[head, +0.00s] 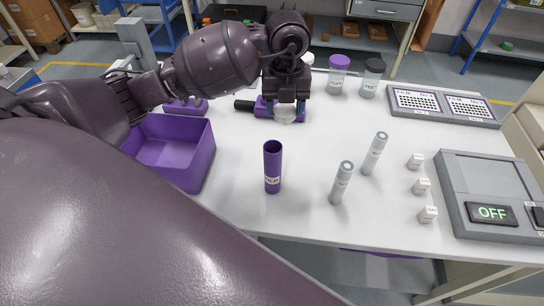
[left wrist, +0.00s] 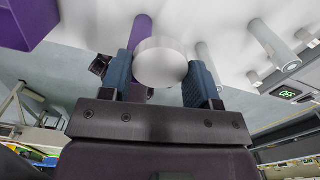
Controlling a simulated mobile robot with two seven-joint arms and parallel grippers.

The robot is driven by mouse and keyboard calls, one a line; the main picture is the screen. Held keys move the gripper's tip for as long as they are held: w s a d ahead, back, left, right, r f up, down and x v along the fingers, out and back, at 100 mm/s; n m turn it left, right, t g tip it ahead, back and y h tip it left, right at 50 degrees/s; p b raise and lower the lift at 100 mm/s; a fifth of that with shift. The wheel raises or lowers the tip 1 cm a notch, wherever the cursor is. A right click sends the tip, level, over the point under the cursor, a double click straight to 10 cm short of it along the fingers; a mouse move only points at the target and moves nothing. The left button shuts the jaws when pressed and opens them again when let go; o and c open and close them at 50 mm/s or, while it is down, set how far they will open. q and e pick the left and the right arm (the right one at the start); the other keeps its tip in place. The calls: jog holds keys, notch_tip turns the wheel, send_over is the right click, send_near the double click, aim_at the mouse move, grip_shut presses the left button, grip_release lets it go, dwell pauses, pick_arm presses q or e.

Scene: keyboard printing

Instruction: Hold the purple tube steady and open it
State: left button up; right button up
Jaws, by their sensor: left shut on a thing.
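The purple tube (head: 273,168) stands upright on the white table in the middle of the head view, with a white label near its base. Its top looks open, with a dark hollow inside. My left gripper (head: 285,108) is behind the tube, apart from it, pointing down. It is shut on a pale round cap-like piece (head: 285,116). In the left wrist view this piece (left wrist: 160,62) sits between the two blue fingertips, with the purple tube (left wrist: 143,32) beyond it. My right gripper is not in view.
A purple bin (head: 185,158) stands at left. Two pale tubes (head: 342,183) (head: 374,153) stand at right, near small white blocks (head: 421,186). A grey device (head: 492,213) reads OFF. Two jars (head: 339,75) (head: 371,79) and a grey panel (head: 443,106) are behind.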

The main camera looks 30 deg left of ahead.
pick_arm(q)
jog(key=n, duration=0.4)
jog(key=a+n, duration=0.1)
jog(key=n, duration=0.2)
jog(key=shift+w, duration=0.4)
jog(key=shift+f, duration=0.15)
notch_tip(320, 180, down, 14)
jog(key=shift+f+b, duration=0.2)
jog(key=shift+b, duration=0.85)
jog(key=shift+f, duration=0.7)
notch_tip(320, 180, down, 3)
jog(key=shift+f+b, duration=0.1)
jog(key=shift+b, duration=0.25)
jog(key=shift+f, duration=0.4)
jog(key=shift+f, duration=0.15)
